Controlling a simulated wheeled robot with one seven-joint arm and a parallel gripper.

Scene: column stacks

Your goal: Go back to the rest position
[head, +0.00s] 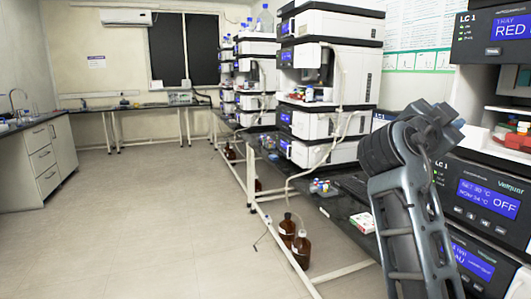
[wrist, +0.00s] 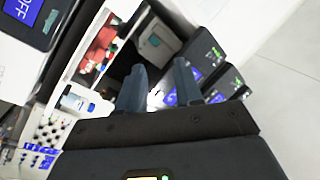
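My gripper (wrist: 160,77) shows in the wrist view with its two dark fingers apart and nothing seen between them. It faces an instrument stack with an open compartment (wrist: 125,58); I cannot tell how far off the stack is. In the head view my arm rises at the right, bent in front of the instrument stack marked LC 1 (head: 478,197). My gripper cannot be made out in the head view.
A dark bench (head: 345,208) runs along the right with more instrument stacks (head: 325,75). A small white box (head: 362,222) lies near its edge. Brown bottles (head: 301,250) stand low beneath it. The floor (head: 140,220) at left is clear up to the cabinet (head: 48,155).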

